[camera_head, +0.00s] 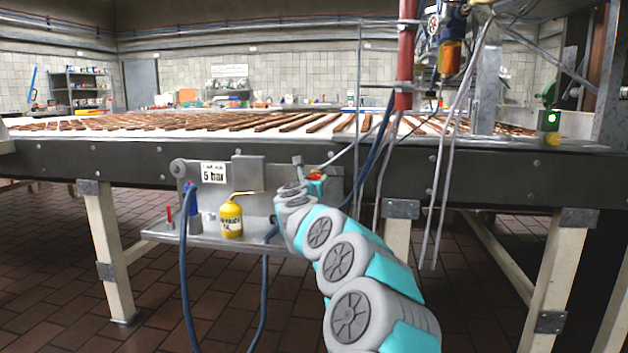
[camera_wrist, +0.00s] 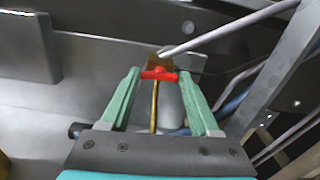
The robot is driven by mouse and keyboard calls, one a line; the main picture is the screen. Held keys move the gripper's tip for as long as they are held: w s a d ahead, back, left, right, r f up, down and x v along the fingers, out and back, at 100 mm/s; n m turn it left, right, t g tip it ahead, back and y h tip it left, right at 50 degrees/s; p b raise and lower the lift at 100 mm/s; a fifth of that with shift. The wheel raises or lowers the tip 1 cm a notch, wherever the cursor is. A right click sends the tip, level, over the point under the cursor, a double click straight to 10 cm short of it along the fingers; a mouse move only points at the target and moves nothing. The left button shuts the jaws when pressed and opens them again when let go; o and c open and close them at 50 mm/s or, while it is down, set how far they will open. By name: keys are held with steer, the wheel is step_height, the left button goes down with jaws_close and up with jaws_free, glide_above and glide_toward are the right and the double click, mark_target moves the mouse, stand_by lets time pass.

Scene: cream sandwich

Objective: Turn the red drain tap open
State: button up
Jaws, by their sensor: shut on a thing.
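The red drain tap (camera_wrist: 160,74) sits on a brass fitting (camera_wrist: 154,105) in the middle of the wrist view. Its short red crossbar lies between the two green fingertips of my gripper (camera_wrist: 161,76), which is shut on it. In the head view the red of the tap (camera_head: 316,177) shows at the far end of my arm, under the table's front edge. My gripper (camera_head: 314,183) is mostly hidden there behind my own wrist. The crossbar runs across from finger to finger in the wrist view.
A grey pipe (camera_wrist: 225,32) runs close above the tap. A yellow oil can (camera_head: 231,218) and blue hose (camera_head: 184,262) are on the shelf (camera_head: 205,239) to the left. A "5 bar" sign (camera_head: 213,173) hangs above. Cables dangle to the right.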

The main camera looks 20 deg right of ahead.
steer(key=n+p, duration=0.1)
steer(key=n, duration=0.4)
steer(key=shift+a+r+p, duration=0.1)
steer(key=shift+p, duration=0.2)
steer(key=n+p, duration=0.2)
steer(key=n, duration=0.2)
steer(key=n+p, duration=0.1)
steer(key=n, duration=0.2)
steer(key=shift+p, duration=0.3)
steer(key=n+p, duration=0.1)
steer(key=n, duration=0.2)
steer(key=n+p, duration=0.1)
steer(key=shift+w+a+f+n+p, duration=0.1)
steer(key=shift+f+n+p, duration=0.15)
steer(key=shift+n+p, duration=0.15)
steer(key=o, duration=1.4)
steer(key=shift+c, duration=0.2)
